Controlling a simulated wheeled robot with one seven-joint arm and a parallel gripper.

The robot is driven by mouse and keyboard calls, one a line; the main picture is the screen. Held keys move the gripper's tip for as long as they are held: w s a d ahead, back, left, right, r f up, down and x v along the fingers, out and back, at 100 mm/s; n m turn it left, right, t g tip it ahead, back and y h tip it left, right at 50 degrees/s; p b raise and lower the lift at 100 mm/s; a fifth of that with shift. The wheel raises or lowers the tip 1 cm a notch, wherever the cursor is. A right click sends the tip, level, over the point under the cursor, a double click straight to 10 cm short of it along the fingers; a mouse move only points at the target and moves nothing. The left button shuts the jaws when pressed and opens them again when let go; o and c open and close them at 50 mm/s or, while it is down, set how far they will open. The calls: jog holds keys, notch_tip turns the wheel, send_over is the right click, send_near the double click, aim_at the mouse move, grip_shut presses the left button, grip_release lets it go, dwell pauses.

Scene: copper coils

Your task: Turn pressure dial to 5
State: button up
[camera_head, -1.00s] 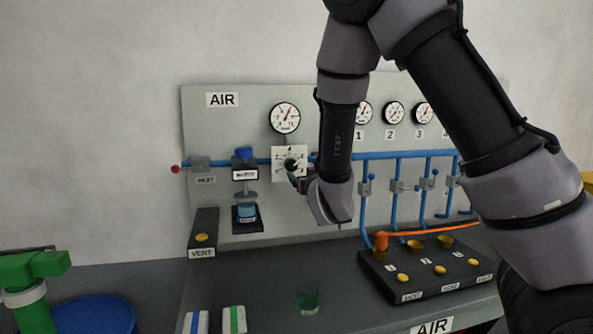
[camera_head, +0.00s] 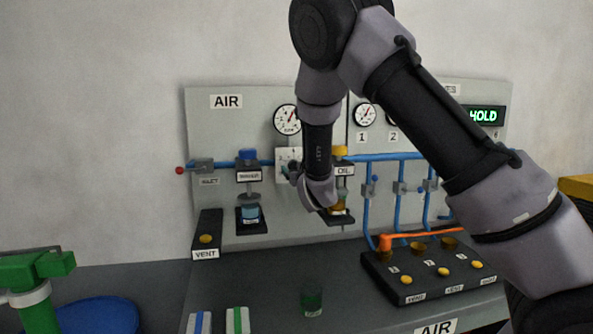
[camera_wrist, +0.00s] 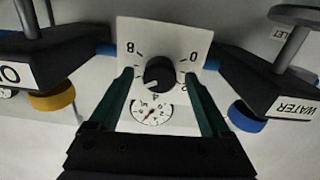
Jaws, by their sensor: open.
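The pressure dial's white plate (camera_head: 283,164) is on the grey AIR panel below a round gauge (camera_head: 287,119). My arm and gripper (camera_head: 294,174) partly hide it. In the wrist view, which is upside down, the black knob (camera_wrist: 159,73) sits on the plate with tick marks, an 8 at left and a 0 at right. A white mark on the knob points to the lower left of that picture; the number it points to is unclear. My gripper (camera_wrist: 160,78) is open, with one green finger on each side of the knob. Contact with the knob cannot be told.
The WATER unit with a blue cap (camera_head: 248,155) is left of the dial, and the OIL unit with a yellow cap (camera_head: 340,152) is right. A blue pipe (camera_head: 390,157) runs along the panel. A green cup (camera_head: 312,298) stands on the bench. A display (camera_head: 483,116) reads HOLD.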

grip_shut()
jog(key=shift+f+n, duration=0.1)
jog(key=shift+n, duration=2.7)
grip_release()
